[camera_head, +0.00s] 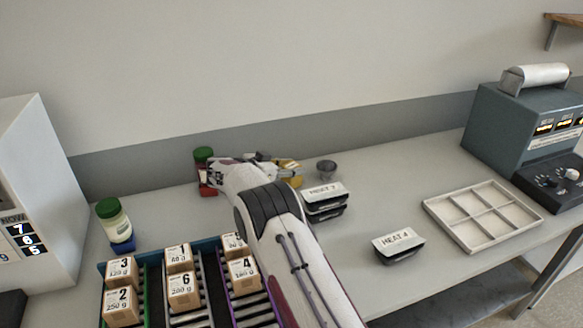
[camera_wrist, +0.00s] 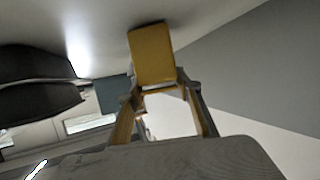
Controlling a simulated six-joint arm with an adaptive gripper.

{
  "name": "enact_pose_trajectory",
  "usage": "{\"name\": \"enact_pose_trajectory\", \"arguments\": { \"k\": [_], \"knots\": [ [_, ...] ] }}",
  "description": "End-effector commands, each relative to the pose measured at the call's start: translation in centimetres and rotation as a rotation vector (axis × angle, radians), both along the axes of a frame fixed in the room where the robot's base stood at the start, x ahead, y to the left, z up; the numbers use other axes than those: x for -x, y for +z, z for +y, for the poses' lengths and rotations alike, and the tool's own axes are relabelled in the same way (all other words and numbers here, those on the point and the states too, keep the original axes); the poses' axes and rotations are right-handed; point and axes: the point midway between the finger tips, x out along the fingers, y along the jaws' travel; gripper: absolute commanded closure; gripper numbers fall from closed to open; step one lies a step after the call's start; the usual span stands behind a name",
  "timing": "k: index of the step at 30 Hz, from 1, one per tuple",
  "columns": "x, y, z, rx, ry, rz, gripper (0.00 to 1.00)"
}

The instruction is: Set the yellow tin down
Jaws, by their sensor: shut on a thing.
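The yellow tin (camera_wrist: 152,55) is between the two fingers of my gripper (camera_wrist: 163,90) in the wrist view, which are shut on it. In the head view only part of the tin (camera_head: 294,168) shows beyond my gripper (camera_head: 282,164), near the back of the counter by the wall. My wrist and arm hide much of it. I cannot tell whether the tin touches the counter (camera_head: 375,190).
Stacked black containers with a white "HEAT 7" label (camera_head: 324,191) and a small grey cup (camera_head: 326,170) stand close to the right of my gripper. A "HEAT 4" container (camera_head: 398,245) and divided tray (camera_head: 484,215) lie further right.

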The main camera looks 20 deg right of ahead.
Motion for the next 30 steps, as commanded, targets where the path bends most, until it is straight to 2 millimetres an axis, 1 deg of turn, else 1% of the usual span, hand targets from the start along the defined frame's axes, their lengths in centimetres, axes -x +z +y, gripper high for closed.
{"name": "enact_pose_trajectory", "arguments": {
  "k": [5, 11, 12, 13, 14, 24, 28, 30],
  "knots": [
    [-0.02, 0.09, 0.0, 0.0, 0.001, -0.002, 0.91],
    [-0.02, -0.27, 0.0, 0.0, 0.0, -0.001, 0.91],
    [-0.01, -0.3, 0.0, 0.0, 0.0, 0.0, 0.58],
    [-0.01, -0.29, 0.01, 0.0, 0.0, 0.0, 0.5],
    [-0.01, -0.29, 0.01, 0.0, 0.0, 0.0, 0.49],
    [-0.01, -0.24, 0.0, 0.0, 0.0, 0.0, 0.49],
    [-0.02, 0.1, 0.01, 0.0, 0.001, -0.001, 0.49],
    [0.08, 0.25, 0.36, 0.0, 0.002, -0.001, 0.49]
  ]
}}
